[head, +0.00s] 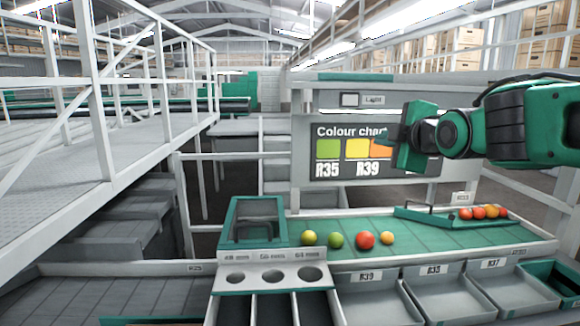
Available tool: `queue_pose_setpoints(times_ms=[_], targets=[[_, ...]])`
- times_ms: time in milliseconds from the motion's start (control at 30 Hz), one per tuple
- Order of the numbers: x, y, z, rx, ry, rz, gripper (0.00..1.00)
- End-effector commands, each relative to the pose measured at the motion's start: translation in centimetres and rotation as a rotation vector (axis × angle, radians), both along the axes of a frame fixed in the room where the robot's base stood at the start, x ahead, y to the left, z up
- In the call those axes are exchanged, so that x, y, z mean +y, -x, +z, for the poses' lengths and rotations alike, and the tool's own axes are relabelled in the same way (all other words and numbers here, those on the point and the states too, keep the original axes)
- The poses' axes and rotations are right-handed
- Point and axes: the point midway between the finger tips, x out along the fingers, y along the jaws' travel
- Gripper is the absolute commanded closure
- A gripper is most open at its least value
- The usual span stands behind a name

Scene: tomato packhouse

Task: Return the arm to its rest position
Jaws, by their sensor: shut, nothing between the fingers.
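My arm reaches in from the right edge, green and black, raised above the bench. My gripper (386,141) is at its left end, in front of the colour chart (327,172) and covering part of it. The gripper is shut and empty, well above the green belt (440,232) and touching nothing that I can see. Its fingers look small and dark against the chart.
Several tomatoes, including a red one (365,240), sit on the belt. More lie by a green diverter (440,217) at right. Grey bins (447,301) line the front, beside a sizing plate (273,274). A white-railed walkway (110,150) stands at left.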

Motion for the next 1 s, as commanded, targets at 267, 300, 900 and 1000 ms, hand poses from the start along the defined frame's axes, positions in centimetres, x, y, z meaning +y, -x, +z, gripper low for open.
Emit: queue_pose_setpoints(times_ms=[267,300,900,1000], targets=[[-9.6,8.1,-13.3,0.418,-0.426,-0.402,1.0],[-10.6,9.8,-15.1,0.471,-0.489,-0.472,1.0],[-14.0,35.2,-29.8,0.946,-1.199,-1.575,1.0],[-13.8,36.0,-30.0,0.955,-1.215,-1.614,1.0]])
